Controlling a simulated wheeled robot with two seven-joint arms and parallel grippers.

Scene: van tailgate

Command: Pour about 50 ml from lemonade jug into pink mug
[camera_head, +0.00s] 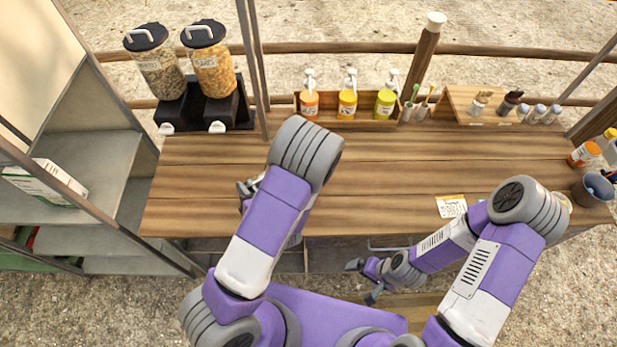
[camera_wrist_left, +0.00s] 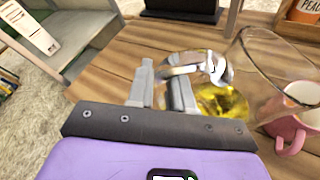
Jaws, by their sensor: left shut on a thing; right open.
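The lemonade jug (camera_wrist_left: 222,103) is clear glass with yellow liquid in its lower part, seen in the left wrist view. My left gripper (camera_wrist_left: 168,92) is shut on the jug's handle side; it also shows in the head view (camera_head: 247,190), over the tabletop's left part. The pink mug (camera_wrist_left: 289,134) has a pale inside and stands at the right edge of the wrist view, partly behind the jug's clear glass. I cannot tell the jug's exact tilt or whether liquid is flowing. My arm hides jug and mug in the head view. My right gripper (camera_head: 364,281) is open and empty, before the table's front edge.
Two cereal dispensers (camera_head: 208,62) stand at the back left. A wooden box of pump bottles (camera_head: 347,105) stands at the back middle. A paper card (camera_head: 452,206) lies front right; a grey bucket (camera_head: 592,190) is at the right edge. The wooden tabletop (camera_head: 420,165) is clear at centre right.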

